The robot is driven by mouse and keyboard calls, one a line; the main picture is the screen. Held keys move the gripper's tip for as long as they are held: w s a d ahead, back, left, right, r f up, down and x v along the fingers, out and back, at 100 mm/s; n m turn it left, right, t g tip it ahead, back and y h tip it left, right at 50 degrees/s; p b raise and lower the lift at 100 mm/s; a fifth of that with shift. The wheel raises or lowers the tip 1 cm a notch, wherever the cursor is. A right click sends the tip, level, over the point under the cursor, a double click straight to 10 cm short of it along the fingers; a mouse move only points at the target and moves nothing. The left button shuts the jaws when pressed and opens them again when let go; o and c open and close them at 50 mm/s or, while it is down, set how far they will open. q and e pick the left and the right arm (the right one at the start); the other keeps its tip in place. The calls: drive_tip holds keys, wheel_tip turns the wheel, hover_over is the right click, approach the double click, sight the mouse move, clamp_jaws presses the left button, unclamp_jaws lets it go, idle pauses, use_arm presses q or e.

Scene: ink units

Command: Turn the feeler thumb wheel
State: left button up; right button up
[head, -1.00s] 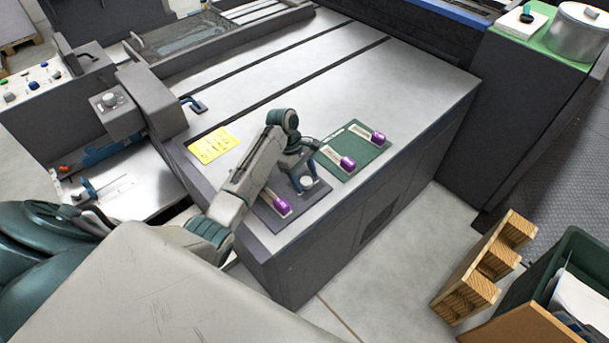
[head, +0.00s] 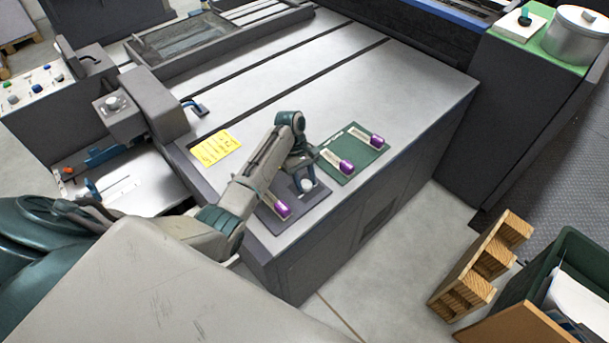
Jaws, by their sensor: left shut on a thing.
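My left gripper (head: 304,175) points down over the dark plate (head: 318,196) near the front edge of the grey machine top. It is shut on a pale round knob (head: 307,185), which shows just below the fingers. I cannot tell for certain that this knob is the feeler thumb wheel. A purple-capped piece (head: 282,211) lies on the same dark plate, partly behind my left forearm. The fingertips are small and partly hidden by the wrist. My right gripper is not in view.
A green plate (head: 337,177) with two purple-capped pieces (head: 346,167) lies right of the gripper. A yellow note (head: 215,148) lies to the left. Another knob (head: 113,103) sits on a grey box at the left. A wooden pallet (head: 480,265) stands on the floor.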

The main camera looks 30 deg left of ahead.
use_arm(q)
drive_tip(key=shift+m, duration=0.4)
drive_tip(key=shift+r, duration=0.1)
drive_tip(key=o, duration=1)
drive_tip(key=shift+v, duration=5.4)
drive_tip(key=shift+w, duration=0.15)
